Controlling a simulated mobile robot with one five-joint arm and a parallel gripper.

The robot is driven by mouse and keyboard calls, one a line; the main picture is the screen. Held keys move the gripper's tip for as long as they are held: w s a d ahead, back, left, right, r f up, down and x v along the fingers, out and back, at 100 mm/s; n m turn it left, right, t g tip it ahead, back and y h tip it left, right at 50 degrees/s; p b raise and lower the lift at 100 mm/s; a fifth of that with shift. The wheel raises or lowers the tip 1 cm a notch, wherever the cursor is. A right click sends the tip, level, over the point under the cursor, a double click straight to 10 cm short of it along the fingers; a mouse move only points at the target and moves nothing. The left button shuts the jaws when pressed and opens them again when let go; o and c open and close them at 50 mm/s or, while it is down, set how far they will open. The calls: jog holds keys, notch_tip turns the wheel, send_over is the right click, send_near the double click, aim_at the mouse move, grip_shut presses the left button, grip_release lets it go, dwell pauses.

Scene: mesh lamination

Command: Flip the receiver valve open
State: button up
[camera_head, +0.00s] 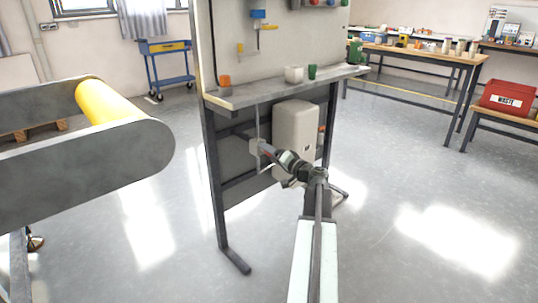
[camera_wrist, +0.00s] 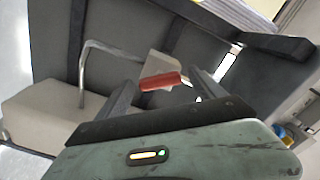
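The valve's red handle (camera_wrist: 160,81) shows in the wrist view as a short bar between my gripper's two fingers. It also shows as a small red spot in the head view (camera_head: 266,147), beside a pale box on a thin vertical pipe (camera_head: 258,124). My gripper (camera_wrist: 164,84) is open, with a finger on either side of the handle and visible gaps; I see no clear contact. In the head view my gripper (camera_head: 263,149) reaches under the bench shelf. The valve body is largely hidden behind the handle and my gripper.
A beige tank-like cabinet (camera_head: 296,126) stands right of the valve. The shelf (camera_head: 285,88) overhangs it, with dark legs (camera_head: 216,190) at the sides. A bent metal pipe (camera_wrist: 103,45) runs close by in the wrist view. A roller conveyor (camera_head: 90,160) is at left; floor at right is clear.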

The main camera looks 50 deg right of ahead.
jog(key=c, duration=1)
jog(key=shift+a, duration=0.35)
jog(key=shift+c, duration=1.4)
jog(key=shift+d, duration=0.3)
jog(key=shift+m, duration=0.4)
jog(key=m, duration=0.6)
jog(key=shift+d, duration=0.1)
jog(key=shift+m, duration=0.3)
